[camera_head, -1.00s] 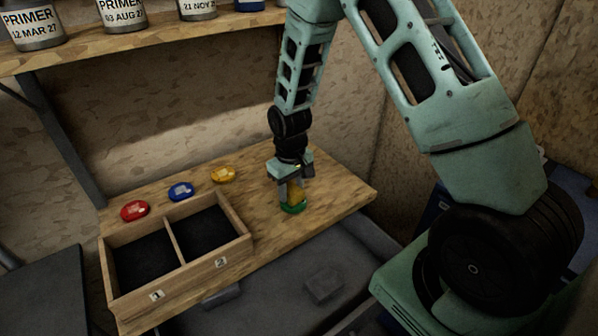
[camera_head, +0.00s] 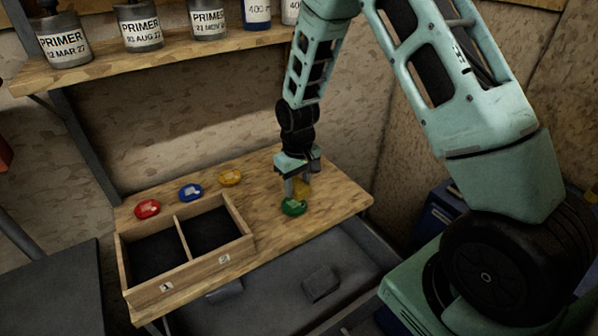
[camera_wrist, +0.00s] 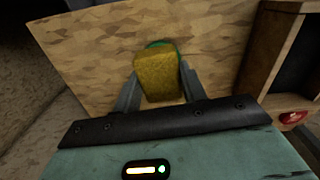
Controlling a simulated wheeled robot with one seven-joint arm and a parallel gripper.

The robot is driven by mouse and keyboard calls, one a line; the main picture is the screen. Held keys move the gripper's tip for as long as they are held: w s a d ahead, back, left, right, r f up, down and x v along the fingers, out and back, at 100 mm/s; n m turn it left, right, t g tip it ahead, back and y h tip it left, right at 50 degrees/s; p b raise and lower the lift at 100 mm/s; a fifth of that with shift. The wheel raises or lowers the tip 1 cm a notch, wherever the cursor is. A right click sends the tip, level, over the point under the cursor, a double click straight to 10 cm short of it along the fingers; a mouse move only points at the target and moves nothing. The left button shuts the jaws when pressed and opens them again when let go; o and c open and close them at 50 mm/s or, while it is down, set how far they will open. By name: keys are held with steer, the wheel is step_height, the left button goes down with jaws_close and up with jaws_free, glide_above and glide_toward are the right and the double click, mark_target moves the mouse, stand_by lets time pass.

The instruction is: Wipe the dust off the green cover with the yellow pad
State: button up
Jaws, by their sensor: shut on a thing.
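The green cover (camera_head: 293,207) lies on the wooden shelf top, right of the divided box. A pale patch shows on it in the head view. My gripper (camera_head: 295,186) is directly above and behind it, pointing down, shut on the yellow pad (camera_head: 303,187). In the wrist view the pad (camera_wrist: 158,77) sits between the fingers (camera_wrist: 160,92) and hides most of the green cover (camera_wrist: 160,44), whose rim shows past the pad. I cannot tell whether the pad touches the cover.
Red (camera_head: 147,209), blue (camera_head: 190,192) and yellow (camera_head: 230,178) covers lie behind the two-compartment wooden box (camera_head: 240,254). Primer cans (camera_head: 140,27) stand on the upper shelf. The wooden top (camera_head: 335,192) is clear right of the gripper.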

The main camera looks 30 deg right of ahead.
steer(key=shift+r+p, duration=0.65)
steer(key=shift+r, duration=0.55)
steer(key=shift+p, duration=0.35)
steer(key=shift+r+p, duration=0.25)
steer(key=shift+p, duration=1.5)
